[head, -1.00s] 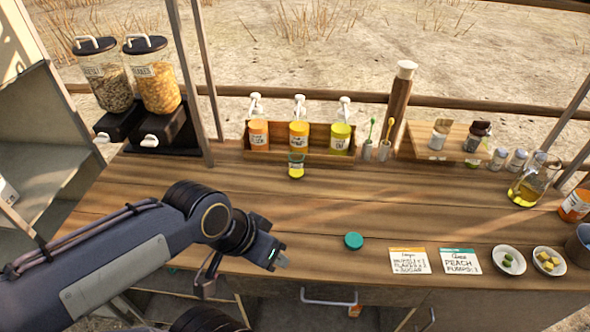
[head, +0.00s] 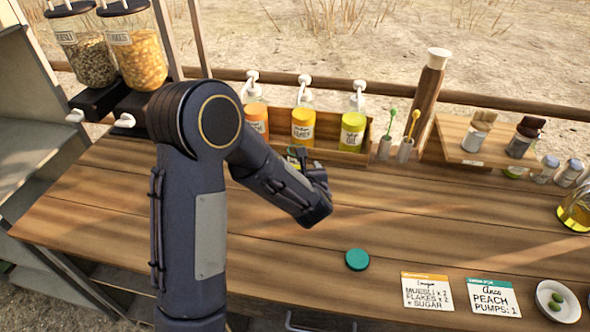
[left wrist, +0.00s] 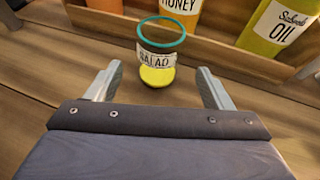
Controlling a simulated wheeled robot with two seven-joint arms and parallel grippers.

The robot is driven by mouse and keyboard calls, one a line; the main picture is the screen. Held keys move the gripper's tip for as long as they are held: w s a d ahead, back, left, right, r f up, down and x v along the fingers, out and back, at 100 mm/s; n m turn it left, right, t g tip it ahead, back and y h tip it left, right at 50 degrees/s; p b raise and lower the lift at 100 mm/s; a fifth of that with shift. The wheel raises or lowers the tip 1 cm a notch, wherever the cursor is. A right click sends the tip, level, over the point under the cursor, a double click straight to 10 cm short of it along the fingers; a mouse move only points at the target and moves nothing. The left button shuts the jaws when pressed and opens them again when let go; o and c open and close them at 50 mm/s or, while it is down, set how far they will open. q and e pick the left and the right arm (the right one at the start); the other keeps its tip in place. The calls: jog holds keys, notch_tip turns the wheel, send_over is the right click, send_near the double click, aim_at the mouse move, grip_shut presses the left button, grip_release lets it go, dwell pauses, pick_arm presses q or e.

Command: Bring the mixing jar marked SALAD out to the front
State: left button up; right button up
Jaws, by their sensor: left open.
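The mixing jar marked SALAD (left wrist: 158,58) stands upright on the wooden counter, in front of the bottle rack. It is clear with a teal rim and something yellow in its bottom. My left gripper (left wrist: 158,88) is open, with a finger on either side of the view and the jar just beyond, between their lines; I cannot tell whether they touch it. In the head view my left arm largely hides the jar, and the left gripper (head: 304,163) shows only in part beside the rack. My right gripper is not in view.
The rack (head: 345,154) with several pump bottles stands right behind the jar. A teal lid (head: 357,260) and two recipe cards (head: 428,292) lie nearer the front. A cup with a yellow stirrer (head: 405,149) is right of the rack. The counter's middle front is mostly clear.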

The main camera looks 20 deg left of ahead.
aim_at(282, 226)
pick_arm(q)
jog(key=p+x, duration=0.1)
jog(key=x, duration=0.6)
jog(key=shift+w+a, duration=0.1)
jog(key=shift+a, duration=0.05)
